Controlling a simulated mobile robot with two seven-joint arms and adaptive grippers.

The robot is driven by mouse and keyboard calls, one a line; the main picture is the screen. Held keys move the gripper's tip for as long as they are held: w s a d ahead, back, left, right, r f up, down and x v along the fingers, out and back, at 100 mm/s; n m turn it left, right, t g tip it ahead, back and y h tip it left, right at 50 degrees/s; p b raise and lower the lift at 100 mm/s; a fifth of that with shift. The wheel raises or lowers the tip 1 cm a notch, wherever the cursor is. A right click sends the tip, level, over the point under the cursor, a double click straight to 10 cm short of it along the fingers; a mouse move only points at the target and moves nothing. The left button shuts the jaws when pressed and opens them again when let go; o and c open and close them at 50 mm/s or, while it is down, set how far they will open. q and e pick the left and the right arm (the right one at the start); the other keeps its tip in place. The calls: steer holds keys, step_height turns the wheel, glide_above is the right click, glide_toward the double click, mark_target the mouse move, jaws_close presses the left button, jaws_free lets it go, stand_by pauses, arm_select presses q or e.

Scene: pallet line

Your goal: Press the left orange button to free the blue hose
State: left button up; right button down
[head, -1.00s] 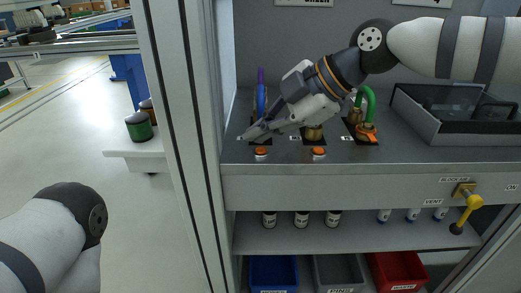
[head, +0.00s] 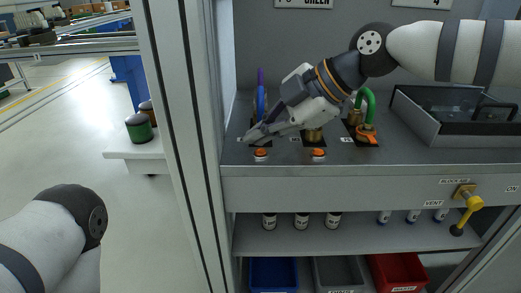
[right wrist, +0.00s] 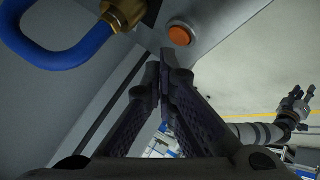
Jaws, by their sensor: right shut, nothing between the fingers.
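The left orange button (head: 261,153) sits at the front edge of the grey bench top. It also shows in the right wrist view (right wrist: 180,35), just beyond my fingertips. The blue hose (head: 261,101) stands behind it as an upright loop; its brass fitting (right wrist: 124,12) shows in the wrist view. My right gripper (head: 252,136) is shut and empty, pointing down and left, just behind and left of the button. A clear contact does not show. My left gripper (right wrist: 302,98) shows small in the wrist view, its fingers apart and empty.
A second orange button (head: 318,154) is to the right. A green hose (head: 369,98) and a grey tray (head: 430,124) stand farther right. A yellow valve handle (head: 474,203) is on the front. A frame post (head: 180,140) stands at left.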

mark_target(260, 153)
steer(key=shift+f, duration=0.15)
stand_by(0.3)
steer(key=shift+f, duration=0.3)
arm_select(q)
steer(key=shift+s, duration=0.1)
arm_select(e)
steer(key=shift+f, duration=0.45)
stand_by(0.3)
stand_by(0.4)
arm_select(q)
steer(key=shift+w+r, duration=0.25)
steer(key=shift+w, duration=0.05)
arm_select(e)
steer(key=shift+r, duration=0.85)
